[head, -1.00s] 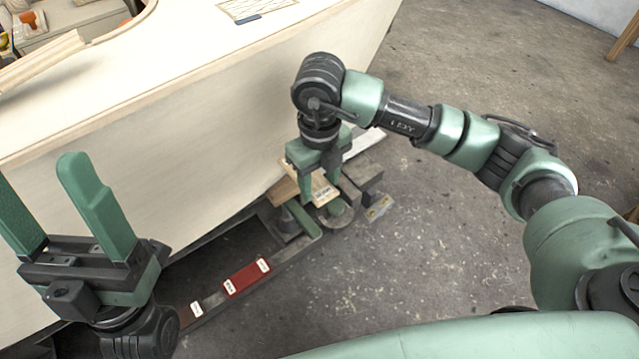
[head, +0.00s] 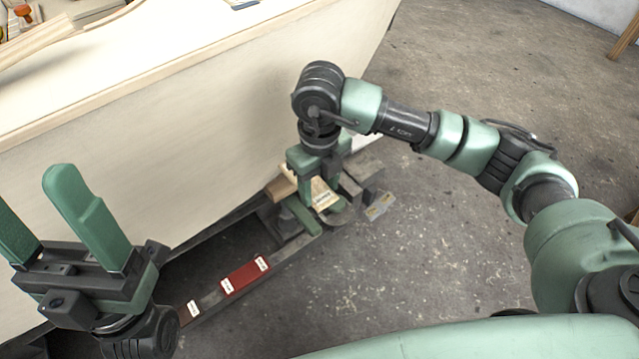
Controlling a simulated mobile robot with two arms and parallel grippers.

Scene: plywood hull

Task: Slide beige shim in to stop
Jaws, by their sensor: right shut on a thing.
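The beige shim (head: 322,194) is a pale flat piece with a small label, low beside the hull at the cradle. My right gripper (head: 317,196) points down and is shut on it. The shim's far end lies near a brown wooden block (head: 281,189) under the hull side; I cannot tell whether they touch or how far in the shim sits. My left gripper (head: 60,215) is at the lower left with its two green fingers wide apart, empty and away from the shim.
The plywood hull (head: 200,130) fills the upper left. A dark cradle beam (head: 290,250) runs along the floor beneath it, carrying a red labelled piece (head: 245,277) and a small white label (head: 193,309). A small yellowish-grey piece (head: 379,207) lies on the floor.

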